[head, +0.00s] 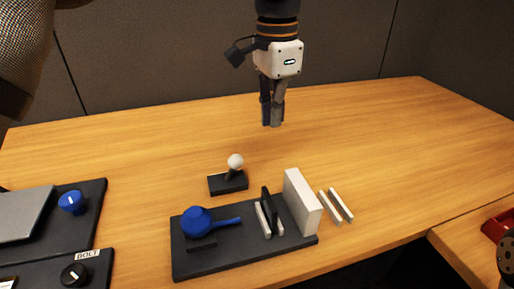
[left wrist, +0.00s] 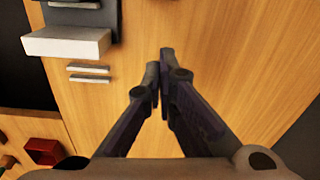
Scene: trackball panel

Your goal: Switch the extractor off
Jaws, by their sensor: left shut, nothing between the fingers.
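No label reading extractor is legible, so I cannot tell which control it is. A dark panel (head: 245,258) carries a blue ball with a handle (head: 197,221), a black upright plate between pale strips (head: 266,207) and a white upright block (head: 301,201). Behind it, a white-knobbed stick (head: 235,162) stands on a small dark base. At left are a blue knob (head: 72,202) and a black knob marked BOLT (head: 74,274). My left gripper (head: 272,123) is shut and empty, above the table behind the panel. It also shows in the left wrist view (left wrist: 160,65). My right gripper is not in view.
The wooden table (head: 400,140) is clear at the back and right. Two pale strips (head: 336,206) lie right of the white block. A red container (head: 498,224) is at the right edge. A grey partition (head: 160,55) stands behind the table.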

